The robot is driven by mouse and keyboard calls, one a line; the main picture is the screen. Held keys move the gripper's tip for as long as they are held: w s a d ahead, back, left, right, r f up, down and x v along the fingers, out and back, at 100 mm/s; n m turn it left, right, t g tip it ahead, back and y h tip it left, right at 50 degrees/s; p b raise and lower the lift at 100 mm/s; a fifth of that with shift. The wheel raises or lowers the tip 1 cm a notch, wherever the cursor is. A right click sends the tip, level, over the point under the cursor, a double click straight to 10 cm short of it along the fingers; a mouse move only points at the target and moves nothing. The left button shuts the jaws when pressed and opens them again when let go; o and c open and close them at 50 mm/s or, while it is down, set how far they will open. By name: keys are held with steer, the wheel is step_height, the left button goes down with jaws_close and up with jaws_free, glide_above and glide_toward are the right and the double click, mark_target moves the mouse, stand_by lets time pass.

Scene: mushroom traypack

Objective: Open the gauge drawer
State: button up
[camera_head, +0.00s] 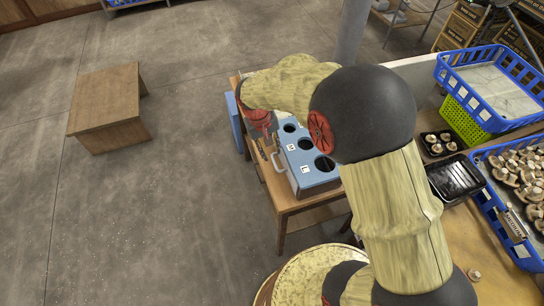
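A blue gauge unit (318,179) with several round dark holes and small white letter labels on top lies on a small wooden table (283,203). A pale loop handle (278,162) shows at its left side. My gripper (263,143) points down beside the unit's left side, at the table's left edge, near the handle. My arm hides the unit's far end, and the gripper's fingers are too small and covered to tell their opening. I cannot tell whether the gripper touches the handle. A blue panel (234,122) shows beyond the table's left edge.
At right, a work table carries a blue crate (494,118), a green basket (462,120), a black tray (456,178) and a blue crate (523,255) with mushrooms. A wooden stool (105,98) stands at left. The grey floor between is clear.

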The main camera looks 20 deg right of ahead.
mark_target(275, 163)
steer(key=f, duration=0.2)
steer(key=d+f+b, duration=0.1)
steer(key=f, duration=0.1)
steer(key=f+b, duration=0.1)
steer(key=f, duration=0.2)
steer(key=shift+d+f, duration=0.1)
steer(key=shift+d, duration=0.05)
steer(key=shift+c, duration=1)
jaws_close()
